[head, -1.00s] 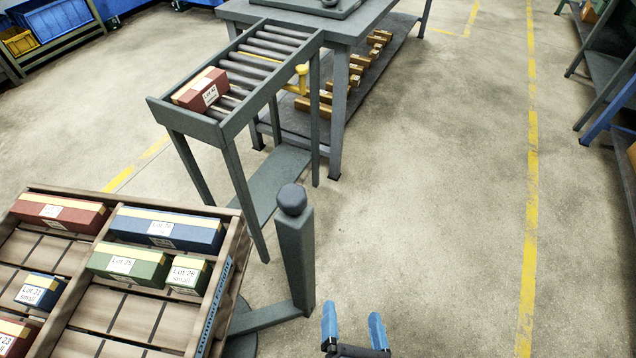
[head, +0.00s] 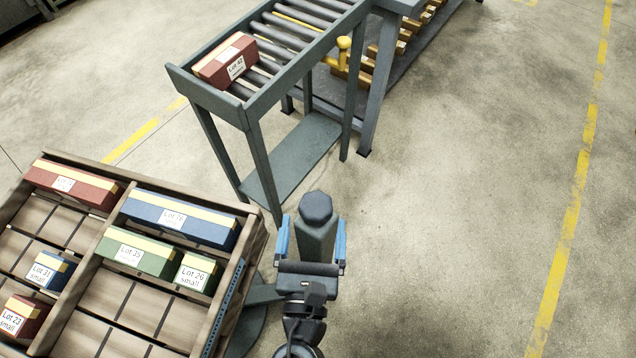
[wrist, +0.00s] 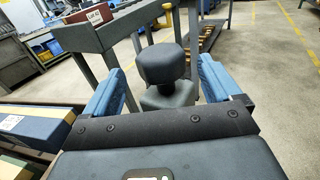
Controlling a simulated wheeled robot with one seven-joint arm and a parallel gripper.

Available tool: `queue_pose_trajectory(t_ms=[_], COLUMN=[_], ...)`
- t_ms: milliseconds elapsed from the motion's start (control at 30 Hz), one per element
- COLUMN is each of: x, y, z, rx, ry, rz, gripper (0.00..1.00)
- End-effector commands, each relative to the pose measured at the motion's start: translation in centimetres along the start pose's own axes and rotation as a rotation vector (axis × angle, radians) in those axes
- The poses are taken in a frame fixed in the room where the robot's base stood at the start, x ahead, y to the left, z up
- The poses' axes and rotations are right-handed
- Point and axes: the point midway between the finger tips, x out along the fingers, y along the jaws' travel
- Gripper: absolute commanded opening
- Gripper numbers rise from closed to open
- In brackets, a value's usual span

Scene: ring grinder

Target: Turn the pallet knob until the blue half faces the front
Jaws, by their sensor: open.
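The pallet knob (head: 316,208) is a dark grey faceted cap on top of a grey post (head: 314,242) beside the pallet. In the wrist view the knob (wrist: 161,64) stands on a short neck above the post, in the middle of the picture. My gripper (head: 311,238) is open, with one blue finger on each side of the post top in the head view. In the wrist view my gripper (wrist: 162,85) has its fingers to the left and right of the knob, with visible gaps. The pallet (head: 238,290) is wooden and divided, with its lower part cut off. I see no blue half on the knob.
The pallet holds several labelled boxes, among them a long blue one (head: 182,218) and a green one (head: 138,251). A roller conveyor (head: 212,100) with a red box (head: 226,62) stands behind the post. Open floor (head: 460,200) lies to the right.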

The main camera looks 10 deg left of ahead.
Motion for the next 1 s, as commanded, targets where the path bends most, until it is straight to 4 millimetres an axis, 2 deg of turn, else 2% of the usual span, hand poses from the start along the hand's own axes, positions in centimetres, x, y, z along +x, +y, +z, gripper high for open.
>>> queue_pose_trajectory(t_ms=[300,500,833,1000], x=[4.8,6.6,6.9,6.9], y=[0.0,-0.1,-0.1,-0.1], z=[0.1,0.0,0.0,0.0], rx=[0.002,0.003,0.002,0.002], ry=[0.001,0.001,0.001,0.001], rz=[-0.002,-0.002,-0.002,-0.002], gripper=[0.91,0.91,0.9,0.73])
